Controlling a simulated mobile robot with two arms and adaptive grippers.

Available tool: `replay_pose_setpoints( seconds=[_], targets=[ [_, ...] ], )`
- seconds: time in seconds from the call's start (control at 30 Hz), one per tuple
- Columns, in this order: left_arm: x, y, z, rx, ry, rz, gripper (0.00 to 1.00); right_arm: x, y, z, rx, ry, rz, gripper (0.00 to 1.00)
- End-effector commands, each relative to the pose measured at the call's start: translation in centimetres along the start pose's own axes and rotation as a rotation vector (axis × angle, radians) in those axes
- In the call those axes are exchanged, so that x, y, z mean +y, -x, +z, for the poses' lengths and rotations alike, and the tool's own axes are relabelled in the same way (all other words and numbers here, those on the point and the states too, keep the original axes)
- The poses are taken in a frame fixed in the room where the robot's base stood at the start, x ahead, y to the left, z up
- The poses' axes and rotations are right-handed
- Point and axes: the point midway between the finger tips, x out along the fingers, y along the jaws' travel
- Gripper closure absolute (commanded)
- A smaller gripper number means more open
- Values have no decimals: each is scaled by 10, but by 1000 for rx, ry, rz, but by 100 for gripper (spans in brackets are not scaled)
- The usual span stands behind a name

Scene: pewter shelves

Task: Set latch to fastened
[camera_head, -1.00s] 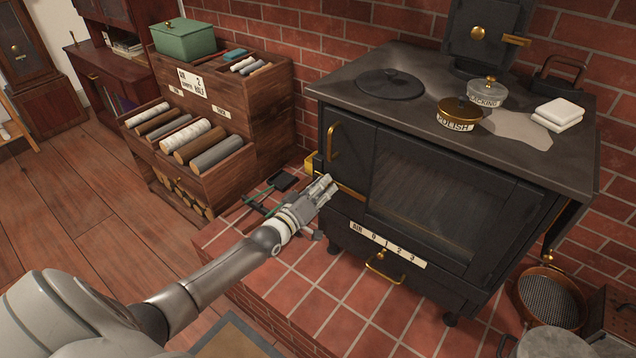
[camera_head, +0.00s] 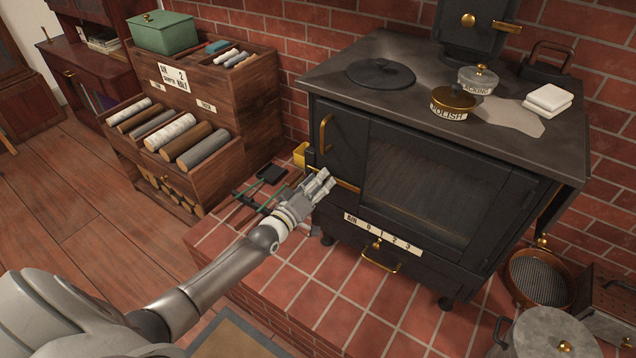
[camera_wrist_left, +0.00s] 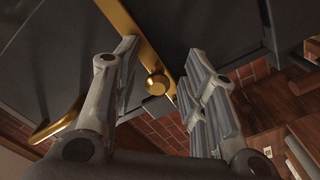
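The black stove (camera_head: 432,195) has a glazed door with a vertical brass handle (camera_head: 326,134) at its left. Below the handle lies a brass latch bar (camera_head: 347,187), partly hidden behind my left gripper (camera_head: 322,184). In the left wrist view the bar (camera_wrist_left: 128,28) runs slantwise, with a round brass knob (camera_wrist_left: 154,83) near its lower end. My left gripper (camera_wrist_left: 160,52) is open, its fingers on either side of the bar and knob. I cannot tell whether they touch. The curved handle (camera_wrist_left: 62,122) shows behind the left finger. My right gripper is not in view.
A labelled drawer (camera_head: 380,262) sits below the door. Polish (camera_head: 453,103) and blacking (camera_head: 478,80) tins and folded cloths (camera_head: 548,100) stand on the stove top. A wooden rack of rolls (camera_head: 235,90) and tools (camera_head: 262,192) are left of the stove. The tiled hearth in front is mostly clear.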

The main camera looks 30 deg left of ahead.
Motion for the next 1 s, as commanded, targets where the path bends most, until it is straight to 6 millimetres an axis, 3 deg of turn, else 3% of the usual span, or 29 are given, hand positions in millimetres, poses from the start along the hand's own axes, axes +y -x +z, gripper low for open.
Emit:
replay_pose_setpoints(
  seconds=[0.1, 0.27, 0.7, 1.0],
  targets=[
    [0, 0, -3, 6, -2, 1, 60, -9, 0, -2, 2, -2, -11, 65],
    [0, 8, -3, 5, -1, 1, 60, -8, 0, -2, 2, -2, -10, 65],
    [0, 63, 0, -1, -2, 0, 60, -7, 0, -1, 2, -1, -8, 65],
    [1, 79, 0, 0, -1, 1, 60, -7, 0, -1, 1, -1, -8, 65]
  ],
)
